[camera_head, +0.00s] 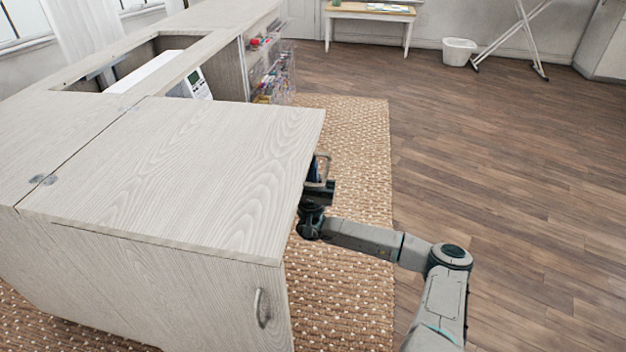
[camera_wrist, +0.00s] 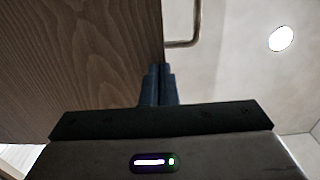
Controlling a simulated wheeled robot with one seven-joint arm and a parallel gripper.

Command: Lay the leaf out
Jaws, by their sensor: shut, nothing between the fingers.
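The leaf (camera_head: 200,170) is a pale wood-grain panel lying flat and level with the cabinet top. A seam with a metal hinge (camera_head: 43,179) runs along its left side. My gripper (camera_head: 318,187) is at the leaf's right edge, partly hidden by it in the head view. In the wrist view the gripper's dark fingers (camera_wrist: 160,75) are shut and empty, pointing up beside the edge of a brown-looking wood panel (camera_wrist: 80,50). A bracket-like metal handle (camera_wrist: 184,43) juts from that panel's edge just beyond the fingertips. Whether the fingertips touch the panel is unclear.
The sewing cabinet (camera_head: 120,290) has a front handle (camera_head: 262,308) and an open well with a white machine (camera_head: 150,75). Shelves of supplies (camera_head: 268,72) stand behind. A woven rug (camera_head: 355,160) lies under it. Wood floor (camera_head: 500,150) to the right is clear.

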